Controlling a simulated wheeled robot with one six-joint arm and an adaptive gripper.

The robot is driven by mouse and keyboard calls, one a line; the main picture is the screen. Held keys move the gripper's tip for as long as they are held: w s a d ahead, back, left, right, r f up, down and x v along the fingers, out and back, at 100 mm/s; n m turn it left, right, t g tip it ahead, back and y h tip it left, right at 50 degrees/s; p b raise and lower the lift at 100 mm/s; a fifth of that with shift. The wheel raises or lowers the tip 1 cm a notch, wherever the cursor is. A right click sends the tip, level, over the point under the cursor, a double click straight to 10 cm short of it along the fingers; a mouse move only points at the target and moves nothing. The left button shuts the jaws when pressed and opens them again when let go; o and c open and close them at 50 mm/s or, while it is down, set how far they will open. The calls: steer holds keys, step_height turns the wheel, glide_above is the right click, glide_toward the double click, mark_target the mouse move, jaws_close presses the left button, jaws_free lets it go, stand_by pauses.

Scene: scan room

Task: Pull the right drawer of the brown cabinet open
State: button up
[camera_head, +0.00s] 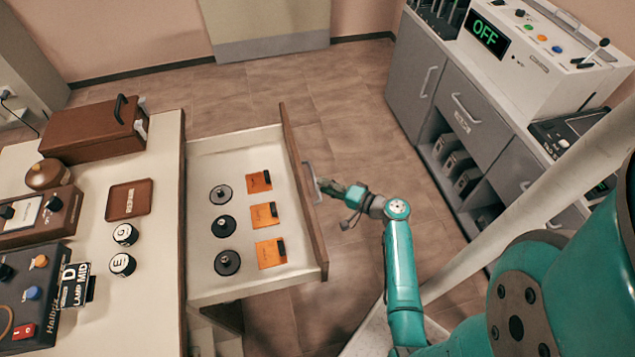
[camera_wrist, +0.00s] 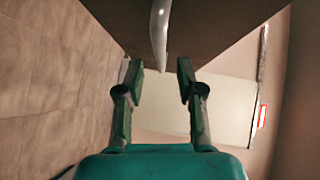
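The drawer (camera_head: 247,297) stands pulled far out from the right side of the pale-topped cabinet (camera_head: 150,315). Its front panel (camera_head: 304,196) is brown and its inside is white. A curved metal handle (camera_head: 312,183) is on the outer face of that front, and it also shows in the wrist view (camera_wrist: 158,30). My gripper (camera_head: 326,186) is at the handle, outside the drawer front. In the wrist view, my gripper's two fingers (camera_wrist: 160,70) are apart, with the handle's end between them and gaps on both sides. The cabinet's body below is mostly hidden.
In the drawer lie black round discs (camera_head: 223,224) and orange packets (camera_head: 265,216). A brown case (camera_head: 95,133), a small brown tray (camera_head: 129,200) and control boxes (camera_head: 40,290) stand on the top. A grey cabinet (camera_head: 470,105) stands to the right, with tiled floor (camera_head: 350,90) between.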

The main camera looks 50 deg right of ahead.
steer(key=shift+s+d+r, duration=0.1)
steer(key=shift+s, duration=0.65)
steer(key=shift+s+d+r, duration=0.1)
steer(key=shift+s, duration=0.6)
